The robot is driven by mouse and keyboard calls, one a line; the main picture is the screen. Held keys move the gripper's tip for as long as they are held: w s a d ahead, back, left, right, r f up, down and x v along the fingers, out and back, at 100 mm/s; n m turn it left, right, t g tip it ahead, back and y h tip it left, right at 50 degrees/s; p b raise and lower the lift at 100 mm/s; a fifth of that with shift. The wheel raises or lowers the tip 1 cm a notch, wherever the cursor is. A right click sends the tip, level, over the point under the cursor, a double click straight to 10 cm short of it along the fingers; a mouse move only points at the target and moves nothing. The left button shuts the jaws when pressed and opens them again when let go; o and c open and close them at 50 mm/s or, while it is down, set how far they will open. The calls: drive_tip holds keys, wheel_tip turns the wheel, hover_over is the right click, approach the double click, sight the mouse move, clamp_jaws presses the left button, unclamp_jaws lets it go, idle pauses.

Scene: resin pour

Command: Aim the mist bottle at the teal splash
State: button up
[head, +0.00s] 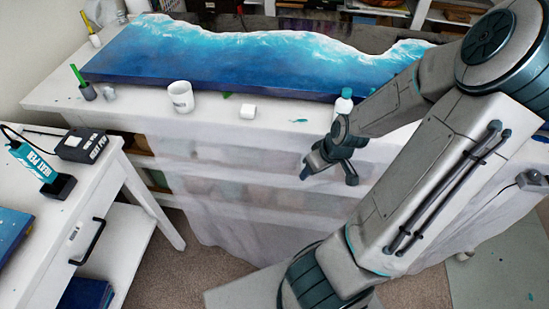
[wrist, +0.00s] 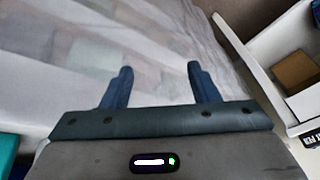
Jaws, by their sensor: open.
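A small white-and-teal bottle (head: 343,104) stands on the white table near its front edge, partly hidden behind my arm. It may be the mist bottle; its nozzle is too small to make out. A small teal splash (head: 299,120) lies on the tabletop to the left of the bottle, near the front edge. My gripper (head: 328,177) is open and empty, in front of the table and below the bottle in the picture. In the wrist view my gripper (wrist: 160,72) has its fingers apart, with only the draped sheet beyond them.
A blue wave resin panel (head: 230,62) covers the back of the white table. Translucent sheeting (head: 230,190) hangs over the shelves below. A side table at left holds a heat pen (head: 35,163).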

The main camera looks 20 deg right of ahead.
drive_tip(key=s+a+r+m+h, duration=0.1)
drive_tip(key=s+a+r, duration=0.2)
drive_tip(key=a+r, duration=0.4)
drive_tip(key=s+a+r, duration=0.4)
drive_tip(key=a+r, duration=0.4)
drive_tip(key=r, duration=0.5)
drive_tip(key=shift+s+a+m+h, duration=0.2)
drive_tip(key=shift+m+h, duration=0.2)
